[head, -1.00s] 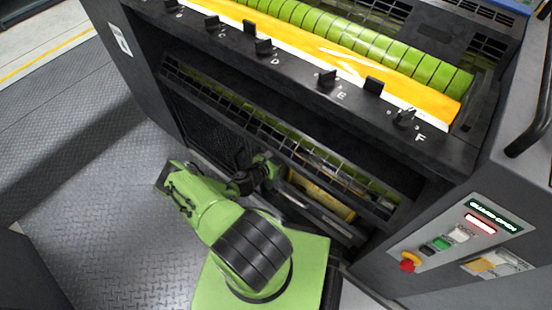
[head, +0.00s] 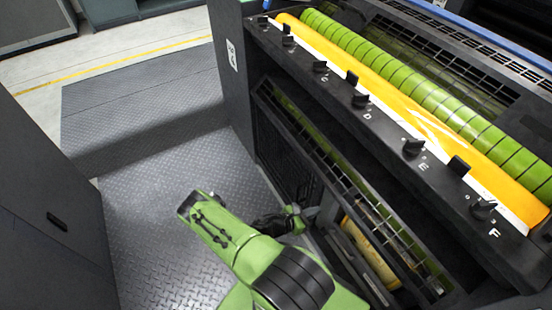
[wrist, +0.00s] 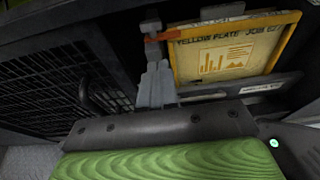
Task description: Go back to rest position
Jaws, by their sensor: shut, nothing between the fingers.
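My gripper (head: 311,213) is at the end of my green arm, low beside the open lower bay of the machine. In the wrist view my gripper (wrist: 152,28) shows as narrow grey fingers pointing up the picture. The fingers are together with nothing held. Just right of them in the picture is a yellow-framed plate (wrist: 182,72) marked "YELLOW PLATE", with a small orange piece near its top left corner. I cannot tell whether the fingers touch either one.
The printing machine has a row of black knobs (head: 413,147) below a yellow-orange strip (head: 395,95) and a green segmented roller (head: 432,98). A yellow part (head: 372,252) lies in the lower bay. A dark cabinet (head: 50,215) stands left. Tread-plate floor (head: 150,215) between is clear.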

